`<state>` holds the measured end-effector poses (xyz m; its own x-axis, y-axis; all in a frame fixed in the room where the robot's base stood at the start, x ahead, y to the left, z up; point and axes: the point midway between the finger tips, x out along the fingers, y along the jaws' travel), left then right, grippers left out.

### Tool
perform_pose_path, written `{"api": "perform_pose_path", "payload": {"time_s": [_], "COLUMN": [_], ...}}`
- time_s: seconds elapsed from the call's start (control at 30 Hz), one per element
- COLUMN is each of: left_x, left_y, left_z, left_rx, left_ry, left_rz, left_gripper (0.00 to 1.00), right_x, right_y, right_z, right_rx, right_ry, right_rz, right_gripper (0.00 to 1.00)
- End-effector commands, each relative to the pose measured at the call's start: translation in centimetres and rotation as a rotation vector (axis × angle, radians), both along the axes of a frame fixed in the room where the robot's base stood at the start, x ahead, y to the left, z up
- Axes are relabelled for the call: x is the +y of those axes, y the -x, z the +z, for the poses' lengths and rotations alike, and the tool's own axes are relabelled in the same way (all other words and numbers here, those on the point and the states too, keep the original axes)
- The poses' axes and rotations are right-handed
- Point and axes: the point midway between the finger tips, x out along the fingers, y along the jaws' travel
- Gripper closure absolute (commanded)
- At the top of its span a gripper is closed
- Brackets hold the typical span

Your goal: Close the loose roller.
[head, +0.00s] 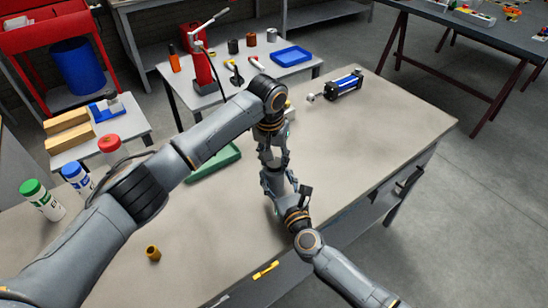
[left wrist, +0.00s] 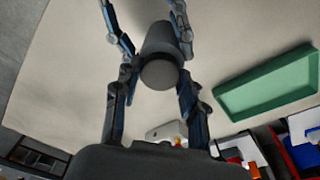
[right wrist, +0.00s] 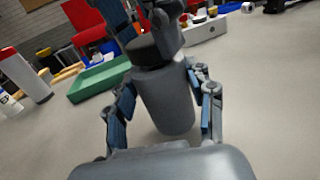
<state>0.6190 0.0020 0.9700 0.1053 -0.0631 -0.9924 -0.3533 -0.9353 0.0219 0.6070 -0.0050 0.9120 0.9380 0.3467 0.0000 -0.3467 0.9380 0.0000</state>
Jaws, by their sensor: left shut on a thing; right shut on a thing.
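The loose roller, a grey cylinder, is held between my two grippers above the workbench and is mostly hidden by them in the head view. The right wrist view shows its smooth grey body (right wrist: 167,103) and a darker band at its upper end. The left wrist view shows its round end face (left wrist: 159,74). My left gripper (head: 272,152) comes from above and is shut on the upper, darker end. My right gripper (head: 277,183) comes from below and front and is shut around the grey body. The two grippers are close together, one above the other.
A green tray (head: 216,163) lies left of the grippers. A blue-and-black cylinder device (head: 342,86) lies at the back right. A small brown ring (head: 153,253), yellow piece (head: 265,270) and capped bottles (head: 42,199) are at the left and front. The bench's right side is clear.

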Motion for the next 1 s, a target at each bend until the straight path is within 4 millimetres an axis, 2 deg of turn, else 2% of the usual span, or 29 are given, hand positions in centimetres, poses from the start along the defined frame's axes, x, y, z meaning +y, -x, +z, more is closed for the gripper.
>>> {"api": "perform_pose_path", "payload": {"time_s": [1.0], "left_x": [0.1], "left_y": [0.1], "left_z": [-1.5], "left_rx": [0.003], "left_ry": [-0.002], "left_rz": [0.002], "left_gripper": [0.72], "right_x": [0.1], "right_y": [0.1], "right_z": [0.0], "right_rx": [0.0], "right_ry": [0.0], "right_rz": [0.002], "right_gripper": [1.0]}}
